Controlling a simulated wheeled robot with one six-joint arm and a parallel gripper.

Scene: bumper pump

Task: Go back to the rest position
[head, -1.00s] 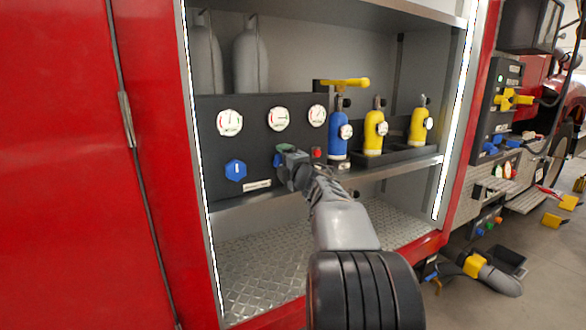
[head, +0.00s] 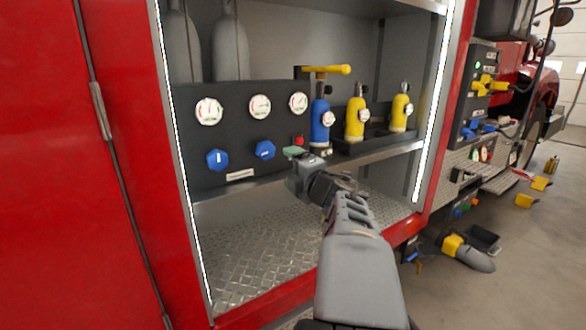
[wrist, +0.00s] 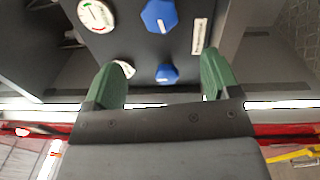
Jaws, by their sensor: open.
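My gripper (head: 297,155) is in front of the compartment's dark gauge panel (head: 190,130) in the head view. In the wrist view my gripper (wrist: 165,80) shows two green fingers spread apart with nothing between them. Two blue knobs are on the panel, a left one (head: 217,159) and a right one (head: 265,150). The wrist view also shows the two blue knobs (wrist: 159,15) beyond the fingertips, apart from them. My gripper is just right of the right knob in the head view and does not appear to touch it.
Several round gauges (head: 209,111) sit above the knobs. A blue cylinder (head: 320,125) and yellow cylinders (head: 355,120) stand on the shelf to the right. A yellow-handled tool (head: 325,70) is above them. The tread-plate floor (head: 250,255) of the compartment is clear.

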